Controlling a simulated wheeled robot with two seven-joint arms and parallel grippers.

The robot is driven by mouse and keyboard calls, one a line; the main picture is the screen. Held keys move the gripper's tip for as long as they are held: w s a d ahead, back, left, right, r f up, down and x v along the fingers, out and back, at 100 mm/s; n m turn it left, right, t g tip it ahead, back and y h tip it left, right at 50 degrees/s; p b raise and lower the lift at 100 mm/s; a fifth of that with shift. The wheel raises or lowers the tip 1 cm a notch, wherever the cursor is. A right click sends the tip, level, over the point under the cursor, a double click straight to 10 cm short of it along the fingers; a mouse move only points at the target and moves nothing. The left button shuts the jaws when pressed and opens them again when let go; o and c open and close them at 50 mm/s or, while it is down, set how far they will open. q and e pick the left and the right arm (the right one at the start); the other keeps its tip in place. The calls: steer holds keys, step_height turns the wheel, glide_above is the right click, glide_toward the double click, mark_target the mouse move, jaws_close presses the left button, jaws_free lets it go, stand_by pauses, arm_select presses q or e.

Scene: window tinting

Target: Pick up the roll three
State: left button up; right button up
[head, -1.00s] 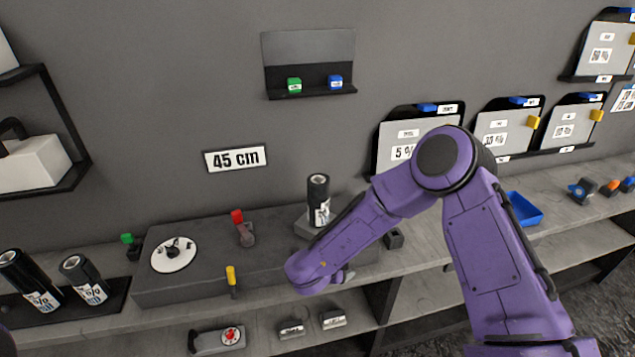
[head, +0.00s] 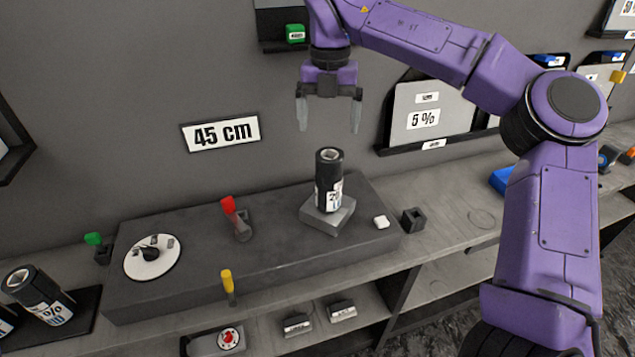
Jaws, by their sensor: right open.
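A black roll (head: 329,178) with a white label stands upright on a small grey block at the right part of the grey bench unit; its label is only partly readable. Another black roll (head: 38,295) with a "%" label leans at the lower left, with a further one cut off by the left edge. I cannot tell which is roll three. My right gripper (head: 329,112) points down above the standing roll, its two fingers apart and empty, with a gap between fingertips and roll. My left gripper is not in view.
The grey bench unit (head: 270,268) carries a white dial (head: 152,257), a red lever (head: 237,218) and a yellow lever (head: 228,284). A white piece (head: 381,222) and a small black holder (head: 413,220) are right of the roll. A "45 cm" sign (head: 221,132) hangs behind.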

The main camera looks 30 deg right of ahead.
mark_target(329, 161)
steer(key=f, duration=0.4)
steer(key=shift+s+d+f+p, duration=0.1)
steer(key=shift+s+f+p, duration=0.2)
steer(key=shift+f+p, duration=0.1)
step_height(329, 161, down, 6)
steer(key=shift+r+p, duration=0.25)
steer(key=shift+p, duration=0.65)
steer(key=shift+w, duration=0.1)
steer(key=c, duration=1.7)
steer(key=shift+r, duration=0.1)
